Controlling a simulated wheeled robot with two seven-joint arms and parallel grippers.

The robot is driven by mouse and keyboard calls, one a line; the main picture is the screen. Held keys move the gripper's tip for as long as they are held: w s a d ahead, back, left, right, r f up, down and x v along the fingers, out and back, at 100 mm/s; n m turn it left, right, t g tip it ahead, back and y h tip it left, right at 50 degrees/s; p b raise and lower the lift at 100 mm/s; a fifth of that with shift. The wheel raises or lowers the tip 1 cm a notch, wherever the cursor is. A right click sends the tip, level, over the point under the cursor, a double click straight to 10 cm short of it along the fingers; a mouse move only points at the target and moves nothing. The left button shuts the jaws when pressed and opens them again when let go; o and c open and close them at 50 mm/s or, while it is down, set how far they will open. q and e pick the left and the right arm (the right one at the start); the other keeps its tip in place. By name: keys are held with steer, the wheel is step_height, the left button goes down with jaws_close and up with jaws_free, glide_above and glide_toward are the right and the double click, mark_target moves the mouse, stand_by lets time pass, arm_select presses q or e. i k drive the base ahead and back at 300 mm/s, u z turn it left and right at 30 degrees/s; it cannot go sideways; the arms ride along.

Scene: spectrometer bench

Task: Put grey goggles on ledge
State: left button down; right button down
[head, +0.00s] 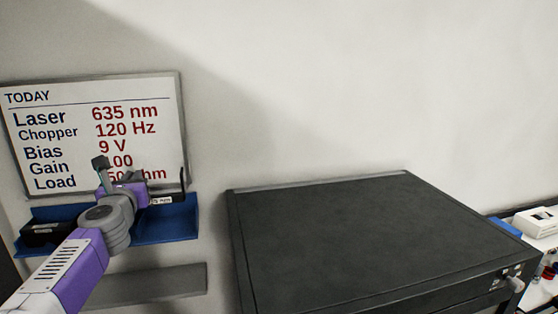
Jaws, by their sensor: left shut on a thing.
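My left gripper (126,184) is in front of the lower part of the whiteboard, over the blue ledge (168,228). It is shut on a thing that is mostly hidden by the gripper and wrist. A small dark grey piece on a thin stem (101,163) sticks up there; it looks like part of the grey goggles, but their full shape does not show. I cannot tell whether the held thing touches the blue ledge. A plain grey ledge (165,283) is on the wall below, with nothing seen on its visible part. My right gripper is not in view.
A black object (42,233) sits at the left end of the blue ledge. A thin black upright (182,180) stands near its right end. A large black box (345,240) fills the middle right. White and blue items lie at far right (540,220).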

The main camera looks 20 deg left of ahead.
mark_target(108, 288)
steer(key=k, duration=1)
